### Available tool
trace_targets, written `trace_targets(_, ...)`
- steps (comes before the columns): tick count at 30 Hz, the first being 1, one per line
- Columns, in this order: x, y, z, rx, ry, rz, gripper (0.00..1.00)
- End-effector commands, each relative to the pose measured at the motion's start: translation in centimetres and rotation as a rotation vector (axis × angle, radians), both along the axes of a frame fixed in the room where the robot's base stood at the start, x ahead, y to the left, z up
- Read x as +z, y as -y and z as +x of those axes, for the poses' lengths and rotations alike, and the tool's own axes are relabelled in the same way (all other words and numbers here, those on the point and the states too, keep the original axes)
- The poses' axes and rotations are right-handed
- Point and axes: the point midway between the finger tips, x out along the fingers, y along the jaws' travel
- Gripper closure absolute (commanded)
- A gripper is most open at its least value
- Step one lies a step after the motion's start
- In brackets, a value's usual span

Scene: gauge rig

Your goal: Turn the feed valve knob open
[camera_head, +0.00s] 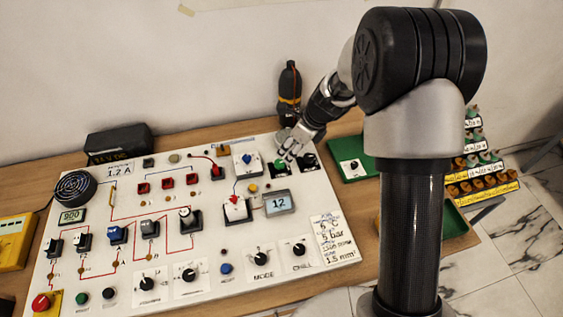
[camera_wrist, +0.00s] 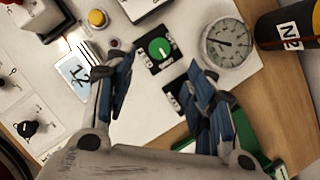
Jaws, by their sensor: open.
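A round green knob (camera_wrist: 158,48) with a white mark sits on a black square plate in the wrist view. Its plate lettering is too small to read, so I cannot confirm it is the feed valve. It also shows at the top right of the white panel in the head view (camera_head: 280,166). My gripper (camera_wrist: 160,62) is open and empty, its two blue-padded fingers on either side of the view just below the knob. In the head view my gripper (camera_head: 290,152) is over the panel close to the knob. A second black plate is partly hidden by the right finger.
A round dial gauge (camera_wrist: 230,42) is right of the green knob, near a dark bottle labelled N2 (camera_wrist: 290,38). A display reading 12 (camera_head: 278,202) is below the knob. Several other knobs and switches cover the white panel (camera_head: 120,290).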

Motion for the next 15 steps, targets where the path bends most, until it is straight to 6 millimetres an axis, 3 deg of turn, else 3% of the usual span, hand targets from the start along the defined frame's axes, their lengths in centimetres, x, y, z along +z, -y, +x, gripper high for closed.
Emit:
trace_targets(1,-1.5,-0.4,0.1,0.001,-0.003,0.000,0.50)
trace_targets(6,-4.8,-1.6,0.9,0.003,-0.002,0.000,0.50)
trace_targets(15,-8.4,-2.9,1.9,0.001,0.000,0.000,0.50)
